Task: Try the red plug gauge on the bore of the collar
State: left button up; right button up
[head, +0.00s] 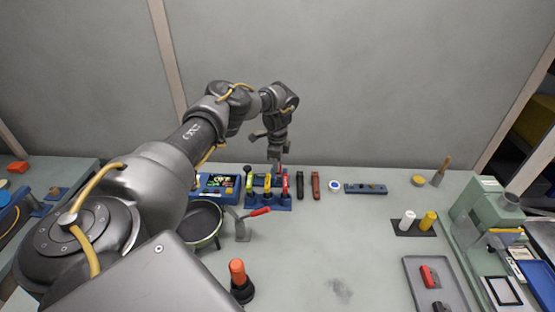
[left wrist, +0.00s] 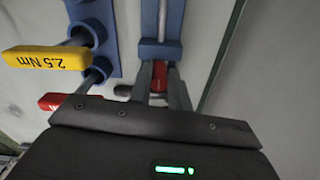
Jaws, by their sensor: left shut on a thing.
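My left gripper (head: 278,160) is at the back of the bench, pointing down just behind the rack of coloured handles. In the left wrist view its fingers (left wrist: 160,85) are shut on a red handle, which I take to be the red plug gauge (left wrist: 158,78). A blue holder (left wrist: 160,50) with a bright steel rod lies just beyond the fingertips. Whether the gauge is still seated in it, I cannot tell. The gauge is largely hidden by the gripper in the head view. I cannot pick out the collar for certain. My right gripper is not in view.
A blue rack (head: 268,206) with upright handles stands close to the gripper; its yellow handle (left wrist: 45,58) reads 2.5 Nm. A pan (head: 203,222), an orange-topped black post (head: 238,272) and a grey tray (head: 411,270) stand nearer. The bench middle is clear.

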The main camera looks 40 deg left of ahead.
pick_arm(q)
jog(key=shift+r+p, duration=3.15)
jog(key=shift+r, duration=0.35)
